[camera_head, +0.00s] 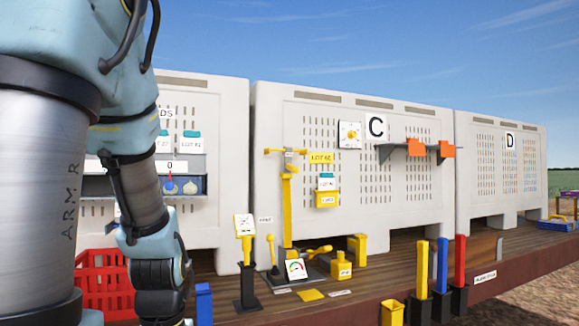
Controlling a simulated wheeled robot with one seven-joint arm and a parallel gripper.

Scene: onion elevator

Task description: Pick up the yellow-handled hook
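A tall yellow upright (422,268) stands in a black holder at the front right of the wooden deck, beside a blue upright and a red one. It looks like a handle, but no hook shape shows on it, so I cannot tell whether it is the yellow-handled hook. My gripper (166,306) hangs at the lower left, dark and pointing down, near a red crate. It is well left of the yellow upright and apart from it. Its fingers are not clear, so I cannot see whether it is open.
The blue upright (442,264) and red upright (460,260) stand close beside the yellow one. A yellow post with a crossbar (287,205), a gauge (296,269) and a yellow block (341,266) occupy the middle deck. The red crate (103,283) is left. White bins (350,180) stand behind.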

